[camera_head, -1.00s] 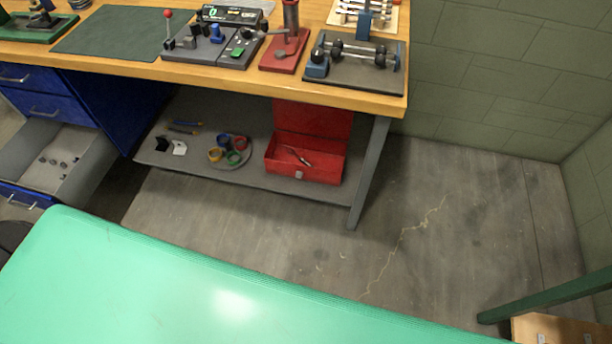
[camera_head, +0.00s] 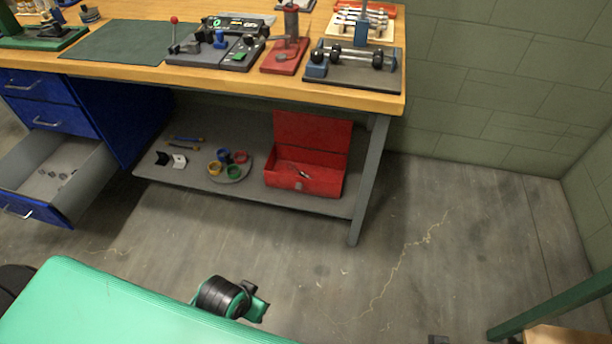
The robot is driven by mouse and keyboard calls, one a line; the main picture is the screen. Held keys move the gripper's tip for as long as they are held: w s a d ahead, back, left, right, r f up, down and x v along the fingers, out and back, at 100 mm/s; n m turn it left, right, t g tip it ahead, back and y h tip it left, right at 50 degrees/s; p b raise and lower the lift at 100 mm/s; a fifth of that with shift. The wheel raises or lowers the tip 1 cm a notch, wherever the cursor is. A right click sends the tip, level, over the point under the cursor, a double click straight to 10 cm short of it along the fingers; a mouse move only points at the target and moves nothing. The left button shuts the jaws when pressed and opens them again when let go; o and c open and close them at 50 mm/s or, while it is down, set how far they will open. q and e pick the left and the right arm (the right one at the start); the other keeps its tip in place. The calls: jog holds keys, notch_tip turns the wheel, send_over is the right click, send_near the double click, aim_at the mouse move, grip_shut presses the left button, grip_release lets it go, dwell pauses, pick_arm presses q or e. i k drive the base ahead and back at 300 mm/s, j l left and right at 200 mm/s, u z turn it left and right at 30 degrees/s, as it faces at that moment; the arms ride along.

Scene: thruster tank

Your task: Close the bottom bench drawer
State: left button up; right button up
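The bottom bench drawer (camera_head: 92,172) stands pulled out of the blue cabinet at the left, below two closed drawers. Its blue front (camera_head: 52,212) carries a metal bar handle (camera_head: 17,212), near the left picture edge. Several small dark parts lie on its pale floor. Neither gripper's fingers show in the head view. A black and green jointed part, which looks like my own arm, shows at the lower middle, well to the right of the drawer and apart from it.
The workbench top (camera_head: 140,75) above holds a green mat and several tools and fixtures. The lower shelf (camera_head: 250,192) holds an open red toolbox (camera_head: 305,178), tape rings and small parts. A bench leg (camera_head: 368,180) stands at its right end. The concrete floor (camera_head: 330,270) in front is clear.

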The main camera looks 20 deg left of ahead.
aim_at(24, 191)
jog(key=u, duration=2.5)
jog(key=i+j+z, duration=0.15)
jog(key=i+z, duration=0.15)
jog(key=i, duration=0.7)
